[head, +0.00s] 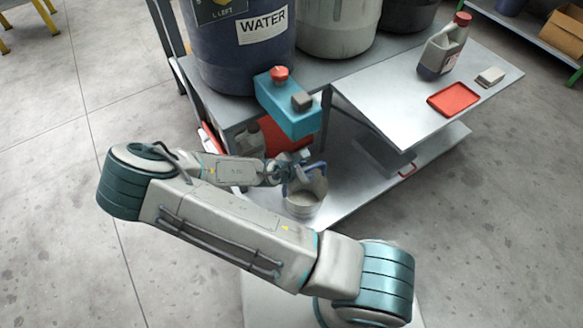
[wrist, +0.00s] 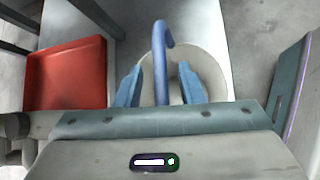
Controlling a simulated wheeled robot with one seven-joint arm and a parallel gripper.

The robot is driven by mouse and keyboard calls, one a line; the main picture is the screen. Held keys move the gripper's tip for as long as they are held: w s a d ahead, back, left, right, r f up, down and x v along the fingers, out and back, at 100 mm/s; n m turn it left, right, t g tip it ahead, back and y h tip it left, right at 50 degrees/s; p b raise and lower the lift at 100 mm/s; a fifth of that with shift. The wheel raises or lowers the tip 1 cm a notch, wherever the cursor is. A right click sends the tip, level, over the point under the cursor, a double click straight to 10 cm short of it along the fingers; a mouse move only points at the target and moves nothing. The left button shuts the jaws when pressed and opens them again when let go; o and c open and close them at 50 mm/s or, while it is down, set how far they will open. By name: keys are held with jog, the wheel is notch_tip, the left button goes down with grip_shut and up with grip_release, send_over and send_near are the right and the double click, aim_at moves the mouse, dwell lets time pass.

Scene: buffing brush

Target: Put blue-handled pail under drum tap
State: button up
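The pail (head: 306,196) is pale grey-white with a blue handle (head: 318,167). It appears to stand on the low metal shelf below the bench. My gripper (head: 294,167) is at the top of the pail, by the handle. In the wrist view, the blue handle (wrist: 160,60) rises between my two blue fingers (wrist: 160,76), with a visible gap on each side. The pail's pale body (wrist: 207,66) shows behind them. A dark blue drum (head: 225,50) labelled WATER stands on the bench. A red knob (head: 280,74) shows at its front, above a teal block; the tap's outlet cannot be made out.
The teal block (head: 290,112) juts from the bench edge above the pail. A red tray (wrist: 70,75) lies left of the pail in the wrist view. The right-hand tabletop (head: 375,100) holds a jug (head: 441,55) and a red tray. Open floor lies left.

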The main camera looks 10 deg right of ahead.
jog(key=s+a+r+m+g+y+p, duration=0.4)
jog(key=s+a+r+m+g+y, duration=0.35)
jog(key=s+r+m, duration=0.5)
jog(key=s+d+r+m+t, duration=0.1)
jog(key=d+r+m, duration=0.3)
jog(key=r, duration=0.7)
jog(key=s+d+r+m+t, duration=0.2)
jog(key=s+d+r+m, duration=0.2)
jog(key=r, duration=0.8)
jog(key=shift+d+r+m, duration=0.15)
jog(key=shift+d+m, duration=0.25)
jog(key=shift+m, duration=0.05)
jog(key=shift+t, duration=0.25)
